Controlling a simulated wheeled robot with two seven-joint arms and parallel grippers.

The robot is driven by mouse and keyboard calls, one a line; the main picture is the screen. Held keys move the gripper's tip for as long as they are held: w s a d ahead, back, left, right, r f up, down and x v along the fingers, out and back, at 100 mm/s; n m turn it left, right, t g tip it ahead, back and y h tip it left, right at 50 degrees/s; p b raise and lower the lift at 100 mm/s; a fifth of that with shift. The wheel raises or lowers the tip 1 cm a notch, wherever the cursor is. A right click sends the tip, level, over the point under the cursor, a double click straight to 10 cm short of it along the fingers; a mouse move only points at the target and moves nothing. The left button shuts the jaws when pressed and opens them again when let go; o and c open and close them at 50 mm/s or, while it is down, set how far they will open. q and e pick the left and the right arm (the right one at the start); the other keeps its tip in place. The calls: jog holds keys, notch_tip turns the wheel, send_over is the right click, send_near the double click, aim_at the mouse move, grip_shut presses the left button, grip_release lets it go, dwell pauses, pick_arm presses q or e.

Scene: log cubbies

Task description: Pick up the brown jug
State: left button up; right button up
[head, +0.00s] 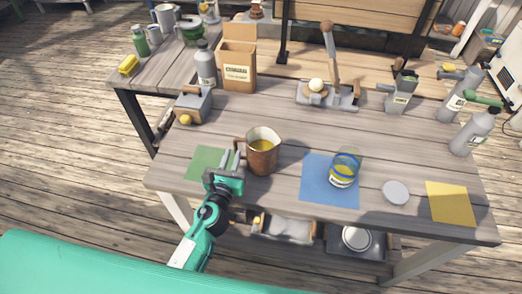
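The brown jug (263,160) stands upright near the front middle of the grey wooden table. Its rim is open at the top and something yellowish shows inside. Its handle is on its left side. My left gripper (226,162), on a teal arm, is just left of the jug, close to the handle and over a green mat (201,161). Whether the fingers touch or enclose the handle is too small to tell. My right gripper is not in view.
A blue mat (320,193) holds a glass jar (343,168) right of the jug. A round grey lid (396,193) and a yellow mat (450,203) lie farther right. A cardboard box (238,66), grey bottle (205,66) and lever press (329,93) stand behind.

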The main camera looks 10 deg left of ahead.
aim_at(235, 147)
pick_arm(q)
jog(key=shift+w+p, duration=0.4)
jog(key=shift+w, duration=2)
grip_shut()
jog(key=shift+r, duration=0.15)
